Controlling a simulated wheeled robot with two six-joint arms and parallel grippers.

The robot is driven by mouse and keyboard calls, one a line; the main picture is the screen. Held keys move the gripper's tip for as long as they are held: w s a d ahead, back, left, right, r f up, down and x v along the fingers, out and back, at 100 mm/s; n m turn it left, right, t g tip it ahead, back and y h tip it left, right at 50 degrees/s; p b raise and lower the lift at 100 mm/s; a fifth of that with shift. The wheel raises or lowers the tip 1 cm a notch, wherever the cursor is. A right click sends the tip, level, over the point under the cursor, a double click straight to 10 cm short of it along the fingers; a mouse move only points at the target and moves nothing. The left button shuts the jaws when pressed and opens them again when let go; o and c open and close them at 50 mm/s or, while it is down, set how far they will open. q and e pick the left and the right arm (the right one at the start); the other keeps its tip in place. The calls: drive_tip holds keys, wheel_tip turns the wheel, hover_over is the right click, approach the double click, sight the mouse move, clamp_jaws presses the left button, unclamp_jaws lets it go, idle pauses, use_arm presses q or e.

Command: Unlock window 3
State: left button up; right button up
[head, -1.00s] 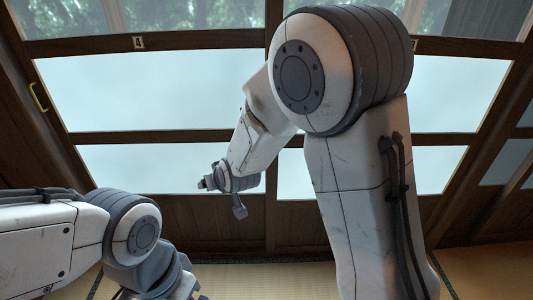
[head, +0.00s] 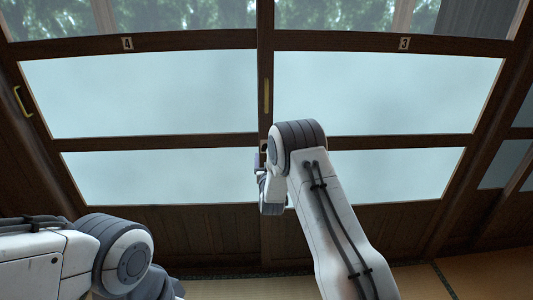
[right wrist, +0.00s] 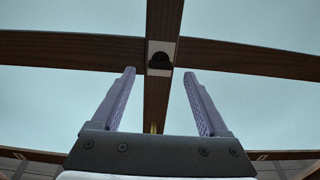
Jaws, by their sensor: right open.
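Window 3 (head: 390,95) is the right frosted panel in the head view, under a plate marked 3 (head: 404,44). The wooden stile between windows 3 and 4 carries a small lock fitting, partly seen just above my right arm's end in the head view (head: 263,146). In the right wrist view the lock is a dark knob on a pale plate (right wrist: 160,58), at the crossing of the dark bars. My right gripper (right wrist: 160,80) is open and empty, its fingers either side of the stile's line, with the lock between and beyond the tips. My left gripper is out of view.
Window 4 (head: 140,95) is left of the stile, with a plate marked 4 (head: 127,44). A brass strip (head: 266,95) is set in the stile above the lock. A yellow handle (head: 23,103) is at far left. Tatami floor (head: 490,272) shows below.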

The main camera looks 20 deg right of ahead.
drive_tip(key=x, duration=0.4)
drive_tip(key=shift+w, duration=0.2)
clamp_jaws()
